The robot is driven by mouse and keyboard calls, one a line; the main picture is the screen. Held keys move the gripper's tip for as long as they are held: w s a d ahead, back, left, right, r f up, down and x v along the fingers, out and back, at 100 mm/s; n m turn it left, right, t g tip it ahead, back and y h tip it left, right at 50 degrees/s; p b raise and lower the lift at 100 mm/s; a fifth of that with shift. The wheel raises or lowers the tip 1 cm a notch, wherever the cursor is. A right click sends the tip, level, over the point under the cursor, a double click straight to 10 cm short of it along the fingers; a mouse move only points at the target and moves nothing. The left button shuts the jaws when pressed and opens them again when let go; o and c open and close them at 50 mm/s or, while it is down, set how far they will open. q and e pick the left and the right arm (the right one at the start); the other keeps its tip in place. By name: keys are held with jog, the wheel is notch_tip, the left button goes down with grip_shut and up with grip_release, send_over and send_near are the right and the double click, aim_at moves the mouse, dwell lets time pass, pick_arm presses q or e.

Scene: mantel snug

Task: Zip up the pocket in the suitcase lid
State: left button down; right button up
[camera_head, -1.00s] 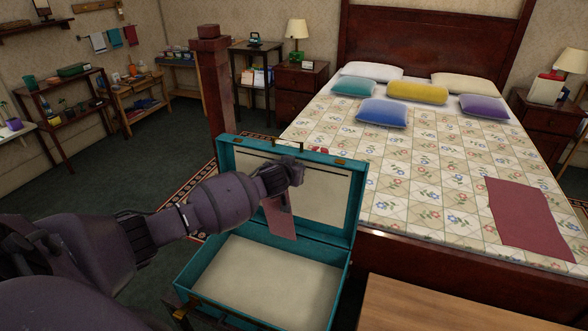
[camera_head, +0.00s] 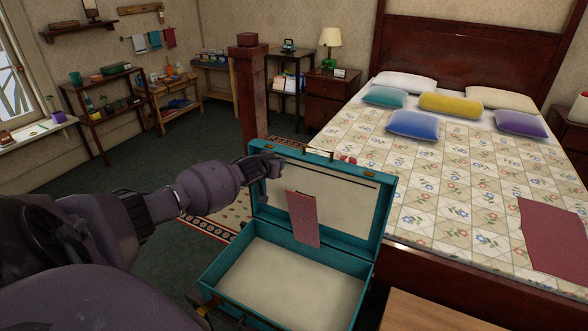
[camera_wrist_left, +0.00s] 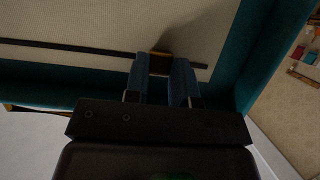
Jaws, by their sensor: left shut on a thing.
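The teal suitcase (camera_head: 212,285) stands open with its lid (camera_head: 383,215) upright. The lid's cream pocket panel (camera_head: 345,212) has a dark zip line (camera_head: 335,176) across its upper part, also in the left wrist view (camera_wrist_left: 70,48). My left gripper (camera_head: 273,168) is at the lid's upper left, near one end of the zip. In the left wrist view, its fingers (camera_wrist_left: 165,75) are shut on a small brass-coloured zip pull (camera_wrist_left: 160,62). A dull red flat piece (camera_head: 303,218) shows against the panel below the zip; I cannot tell whether it is inside the pocket. My right gripper is out of view.
The bed (camera_head: 440,195) with its flowered cover stands close behind and right of the suitcase. A wooden surface (camera_head: 430,312) is at the front right. A dark red post (camera_head: 250,95) rises behind the lid. The suitcase base is empty. Green carpet (camera_head: 120,185) lies open at left.

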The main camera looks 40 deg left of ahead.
pick_arm(q)
jog(key=shift+s+a, duration=0.2)
jog(key=shift+a, duration=0.5)
jog(key=shift+s+a, duration=0.15)
jog(key=shift+a, duration=0.5)
jog(key=c, duration=0.9)
grip_release()
jog(key=shift+a+f, duration=0.1)
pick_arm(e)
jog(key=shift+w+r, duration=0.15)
pick_arm(q)
jog(key=p+v, duration=0.2)
jog(key=v, duration=0.9)
jog(key=shift+w+p, duration=0.1)
jog(key=shift+p, duration=0.25)
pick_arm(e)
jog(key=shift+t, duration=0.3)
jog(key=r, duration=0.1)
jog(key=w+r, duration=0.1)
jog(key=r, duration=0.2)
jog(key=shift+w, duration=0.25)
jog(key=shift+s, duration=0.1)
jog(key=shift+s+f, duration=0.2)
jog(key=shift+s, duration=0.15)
